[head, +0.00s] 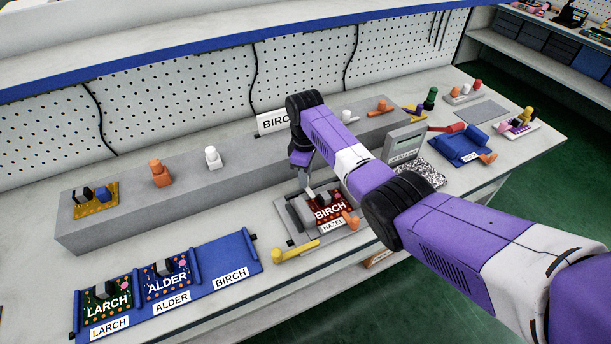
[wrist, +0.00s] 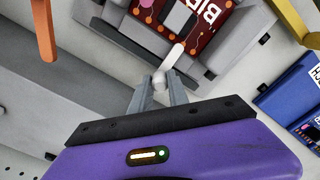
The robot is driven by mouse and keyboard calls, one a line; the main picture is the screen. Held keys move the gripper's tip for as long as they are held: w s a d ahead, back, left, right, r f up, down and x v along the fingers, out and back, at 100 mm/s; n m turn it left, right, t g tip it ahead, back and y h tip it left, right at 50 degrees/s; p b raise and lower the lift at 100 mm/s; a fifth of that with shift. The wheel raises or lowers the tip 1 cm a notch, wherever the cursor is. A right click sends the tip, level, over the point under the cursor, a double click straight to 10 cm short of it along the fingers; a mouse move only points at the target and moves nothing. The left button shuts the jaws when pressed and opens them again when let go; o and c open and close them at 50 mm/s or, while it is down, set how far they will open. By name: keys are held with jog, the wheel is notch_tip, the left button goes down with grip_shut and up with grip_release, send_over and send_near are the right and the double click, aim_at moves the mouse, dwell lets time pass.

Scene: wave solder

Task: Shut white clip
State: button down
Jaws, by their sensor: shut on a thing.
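The white clip (wrist: 173,58) is a short white lever with a rounded end, at the edge of the fixture in the wrist view. My gripper (wrist: 160,88) is shut on its rounded end. The lever points toward the dark red BIRCH board (head: 328,208); I cannot tell whether its tip presses on the board. The board lies in the grey fixture (head: 283,213), behind a HAZEL label, and also shows in the wrist view (wrist: 205,35). In the head view my gripper (head: 308,184) reaches down at the fixture's back side, and my arm and gripper mostly hide the white clip.
A yellow clip (head: 296,251) lies at the fixture's front left and an orange clip (head: 350,221) at its right. A blue rack (head: 226,254) holds LARCH and ALDER boards; its BIRCH place is empty. A grey raised shelf (head: 120,222) runs behind. A tester-like grey box (head: 404,143) stands right.

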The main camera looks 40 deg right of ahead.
jog(key=c, duration=1.3)
grip_release()
jog(key=shift+o, duration=0.2)
jog(key=shift+r+b, duration=0.3)
jog(key=shift+r, duration=3.65)
